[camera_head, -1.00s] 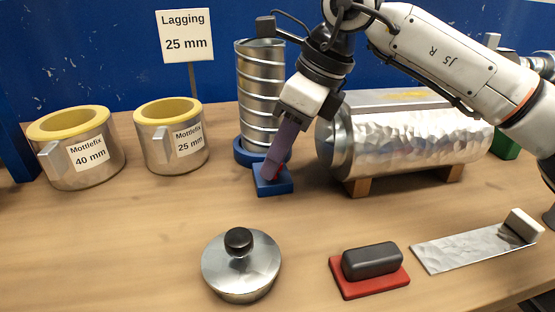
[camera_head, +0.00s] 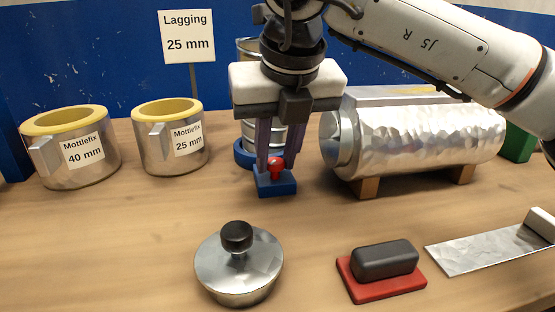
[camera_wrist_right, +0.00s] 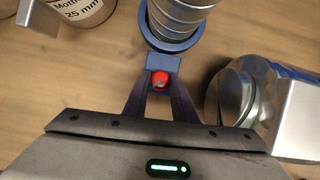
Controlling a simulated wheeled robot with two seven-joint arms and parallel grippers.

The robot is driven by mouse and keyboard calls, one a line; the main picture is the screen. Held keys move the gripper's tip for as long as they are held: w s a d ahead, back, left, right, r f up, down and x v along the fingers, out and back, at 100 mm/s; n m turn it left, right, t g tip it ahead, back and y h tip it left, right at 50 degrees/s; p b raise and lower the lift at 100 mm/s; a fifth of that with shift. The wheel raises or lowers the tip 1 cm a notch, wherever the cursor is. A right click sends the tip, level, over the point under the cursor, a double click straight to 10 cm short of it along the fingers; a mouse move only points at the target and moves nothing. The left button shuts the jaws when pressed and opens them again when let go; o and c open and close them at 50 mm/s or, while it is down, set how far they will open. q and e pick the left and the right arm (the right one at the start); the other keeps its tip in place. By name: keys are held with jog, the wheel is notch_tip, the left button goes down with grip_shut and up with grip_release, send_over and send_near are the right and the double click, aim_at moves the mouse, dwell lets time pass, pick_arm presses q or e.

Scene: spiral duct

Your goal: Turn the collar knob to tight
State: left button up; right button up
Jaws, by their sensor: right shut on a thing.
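The collar knob (camera_head: 275,168) is small and red. It sits on a blue block (camera_head: 276,187) at the front of the blue collar (camera_head: 242,153) around the foot of the spiral duct (camera_head: 249,47). My right gripper (camera_head: 276,170) points down over the block, its two dark purple fingers on either side of the knob and shut on it. In the right wrist view the knob (camera_wrist_right: 160,81) shows between the fingertips against the blue block (camera_wrist_right: 163,63). The gripper hides much of the duct in the head view. My left gripper is not in view.
A dented silver cylinder (camera_head: 420,140) lies on wooden blocks at right. Two yellow-lined Mottlefix sections, 40 mm (camera_head: 70,150) and 25 mm (camera_head: 170,140), stand at left. A knobbed metal lid (camera_head: 238,270), a black-handled red block (camera_head: 383,272) and a metal strip (camera_head: 485,247) lie in front.

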jog(key=m+h, duration=0.2)
jog(key=m, duration=0.3)
jog(key=shift+a+m+b, duration=0.15)
jog(key=shift+m+b, duration=0.15)
jog(key=shift+b, duration=0.05)
dwell(0.4)
jog(key=o, duration=1)
jog(key=shift+o, duration=0.2)
jog(key=p+v, duration=0.2)
jog(key=v, duration=0.8)
jog(key=shift+a+r, duration=0.15)
jog(key=shift+r, duration=0.05)
jog(key=shift+s, duration=0.1)
